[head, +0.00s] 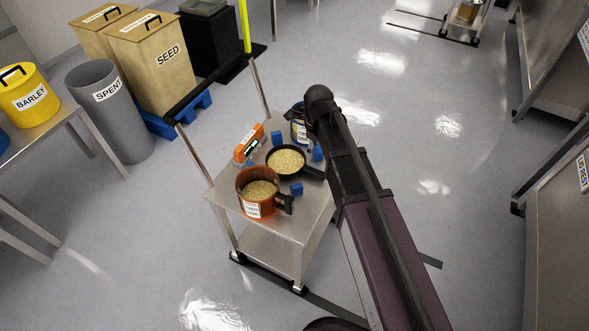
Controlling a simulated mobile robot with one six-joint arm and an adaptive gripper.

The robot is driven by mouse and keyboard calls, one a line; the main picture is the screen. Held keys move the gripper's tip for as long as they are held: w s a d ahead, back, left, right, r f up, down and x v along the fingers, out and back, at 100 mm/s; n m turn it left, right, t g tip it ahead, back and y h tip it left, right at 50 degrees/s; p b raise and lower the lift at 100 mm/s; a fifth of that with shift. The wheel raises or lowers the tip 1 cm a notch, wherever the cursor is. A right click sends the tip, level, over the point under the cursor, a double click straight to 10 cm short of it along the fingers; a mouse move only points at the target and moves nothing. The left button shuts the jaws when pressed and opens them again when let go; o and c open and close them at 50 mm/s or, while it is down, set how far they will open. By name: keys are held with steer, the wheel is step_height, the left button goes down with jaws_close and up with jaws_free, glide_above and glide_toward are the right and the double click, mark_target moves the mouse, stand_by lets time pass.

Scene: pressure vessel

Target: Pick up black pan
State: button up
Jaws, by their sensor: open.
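The black pan (269,172) is a round, dark-rimmed pan on the metal cart's top, in the middle of the head view. It holds pale grain, and its dark handle points right, toward my arm. My arm reaches up from the bottom right, and its dark upper end is just above and right of the pan. My gripper cannot be made out; the arm seems to hide it. Nothing visible touches the pan from above.
On the cart (285,232) are a copper-brown pot of grain (244,191), an orange device (242,151), a dark labelled can (298,132) and several blue blocks. Bins stand at the upper left, with a spent bin (97,115). Steel benches line the right; the floor between is clear.

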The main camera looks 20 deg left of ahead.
mark_target(312, 170)
steer(key=shift+f+b, duration=3.05)
steer(key=shift+f, duration=0.3)
steer(key=shift+a+f+b, duration=0.2)
steer(key=shift+f+b, duration=2.4)
jaws_close()
